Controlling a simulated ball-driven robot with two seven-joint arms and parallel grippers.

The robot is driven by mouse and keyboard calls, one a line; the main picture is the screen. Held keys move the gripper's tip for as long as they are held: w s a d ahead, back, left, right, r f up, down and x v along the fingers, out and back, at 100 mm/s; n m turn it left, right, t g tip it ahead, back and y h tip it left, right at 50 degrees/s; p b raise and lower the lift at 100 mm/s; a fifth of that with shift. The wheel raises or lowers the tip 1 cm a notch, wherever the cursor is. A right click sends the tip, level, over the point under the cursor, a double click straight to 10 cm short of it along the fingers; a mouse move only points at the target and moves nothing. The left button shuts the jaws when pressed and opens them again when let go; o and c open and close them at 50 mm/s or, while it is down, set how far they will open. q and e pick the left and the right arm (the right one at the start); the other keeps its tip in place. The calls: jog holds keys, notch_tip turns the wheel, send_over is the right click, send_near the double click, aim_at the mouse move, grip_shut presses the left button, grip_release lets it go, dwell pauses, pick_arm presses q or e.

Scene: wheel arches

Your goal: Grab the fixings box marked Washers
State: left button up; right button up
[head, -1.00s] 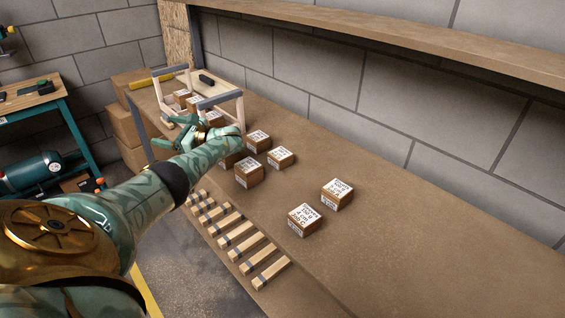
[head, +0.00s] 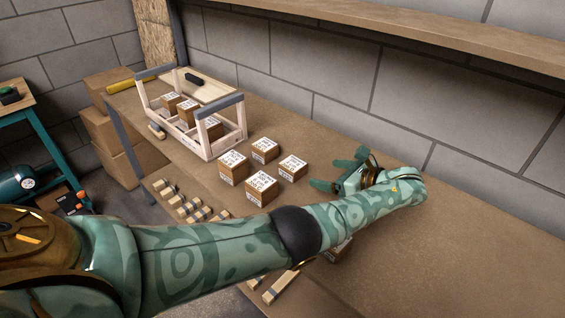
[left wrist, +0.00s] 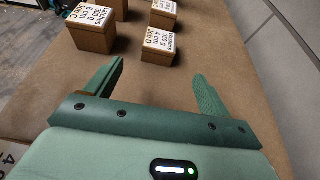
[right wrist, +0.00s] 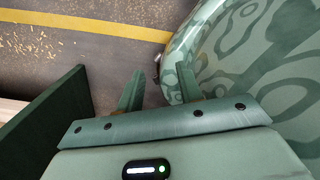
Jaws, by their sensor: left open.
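A small cardboard box with a white label (head: 292,169) stands on the bench, closest to my left gripper. In the left wrist view this box (left wrist: 159,47) sits ahead between the finger lines; its label seems to read Washers, 350 g, 4 cm, Job D. My left gripper (head: 341,169) is open and empty, to the right of the box and apart from it. The open fingers also show in the left wrist view (left wrist: 158,72). My right gripper (right wrist: 160,72) is open and empty, away from the bench boxes.
Other labelled boxes (head: 262,189), (head: 264,150), (head: 233,167) stand close by. A wooden carrier (head: 236,128) with boxes is at the back left. My left arm hides part of the bench. A wall runs behind.

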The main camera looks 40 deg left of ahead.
pick_arm(q)
jog(key=shift+a+f, duration=0.1)
jog(key=shift+f, duration=0.15)
jog(key=b, duration=0.2)
send_near(289, 164)
jog(key=a+f, duration=0.1)
jog(key=w+a+f, duration=0.1)
jog(key=a, duration=0.1)
jog(key=a+f, duration=0.1)
jog(key=f, duration=0.1)
jog(key=shift+w+a, duration=0.25)
jog(key=shift+w, duration=0.1)
jog(key=b+x, duration=0.1)
jog(key=x, duration=0.3)
jog(key=b+x, duration=0.1)
jog(key=x, duration=0.1)
jog(key=shift+a+r+b, duration=0.15)
jog(key=shift+r+b, duration=0.15)
jog(key=shift+b, duration=0.05)
jog(key=shift+s+r, duration=0.1)
pick_arm(e)
jog(key=shift+g, duration=0.3)
jog(key=f, duration=0.1)
jog(key=s+f, duration=0.1)
jog(key=f, duration=0.2)
jog(key=shift+s+d+f, duration=0.1)
jog(key=shift+s, duration=0.2)
